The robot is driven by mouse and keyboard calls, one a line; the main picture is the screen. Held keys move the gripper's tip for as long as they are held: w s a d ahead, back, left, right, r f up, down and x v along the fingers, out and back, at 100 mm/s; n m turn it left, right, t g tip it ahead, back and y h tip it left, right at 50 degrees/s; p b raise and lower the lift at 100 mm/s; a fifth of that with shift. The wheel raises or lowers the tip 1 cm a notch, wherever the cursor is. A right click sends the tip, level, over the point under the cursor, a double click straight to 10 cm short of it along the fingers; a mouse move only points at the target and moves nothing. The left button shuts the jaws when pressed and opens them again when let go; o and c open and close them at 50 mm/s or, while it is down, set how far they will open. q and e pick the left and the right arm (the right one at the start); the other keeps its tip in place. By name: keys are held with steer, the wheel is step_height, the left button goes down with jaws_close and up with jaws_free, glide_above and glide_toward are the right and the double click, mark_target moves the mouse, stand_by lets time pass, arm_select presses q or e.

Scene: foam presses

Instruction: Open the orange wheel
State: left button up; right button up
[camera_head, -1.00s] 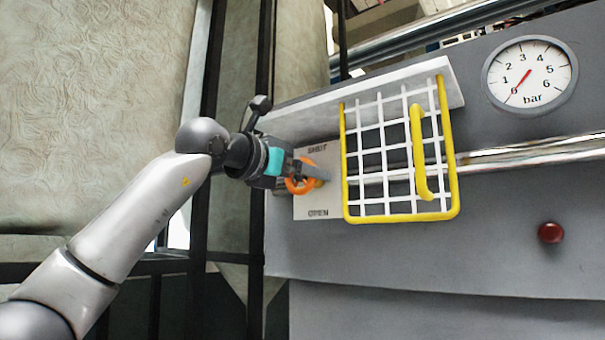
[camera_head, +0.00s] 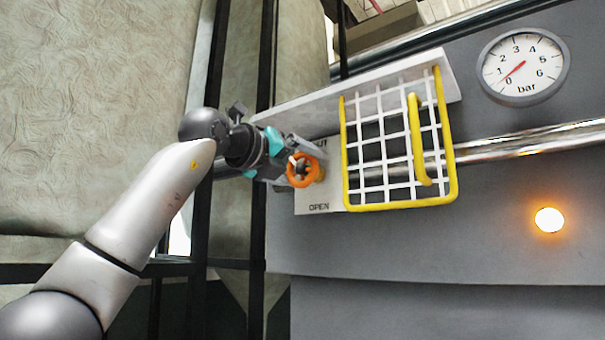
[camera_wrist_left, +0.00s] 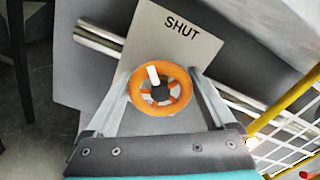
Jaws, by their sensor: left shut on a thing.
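The orange wheel (camera_head: 291,178) sits on a pale plate (camera_head: 318,198) marked SHUT and OPEN, left of the wire guard. In the left wrist view, the wheel (camera_wrist_left: 178,109) has a dark hub and a white pointer aimed up and slightly left. The SHUT label (camera_wrist_left: 181,27) shows above it; OPEN is out of that view. My left gripper (camera_head: 301,164) is at the wheel in the head view. Its two fingers (camera_wrist_left: 162,80) are shut on the wheel's rim from opposite sides. My right gripper is in neither view.
A white wire guard with a yellow frame (camera_head: 346,180) stands just right of the wheel. A shelf (camera_head: 300,105) juts out above. A gauge (camera_head: 522,65) reads near 0 bar. A round lamp (camera_head: 549,220) glows orange-white. A pipe (camera_head: 520,146) runs behind the guard.

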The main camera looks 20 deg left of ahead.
arm_select(q)
steer(key=n+b, duration=0.1)
steer(key=n, duration=0.3)
steer(key=shift+a+n, duration=0.1)
steer(key=shift+n, duration=0.2)
steer(key=n+b, duration=0.2)
steer(key=n, duration=0.2)
steer(key=shift+a+f+n, duration=0.1)
steer(key=shift+n, duration=0.2)
steer(key=o, duration=1.1)
steer(key=shift+s+a+f+b, duration=0.15)
steer(key=shift+s+b, duration=0.2)
steer(key=shift+s, duration=0.05)
steer(key=shift+b+v, duration=2.55)
steer(key=shift+v, duration=4.65)
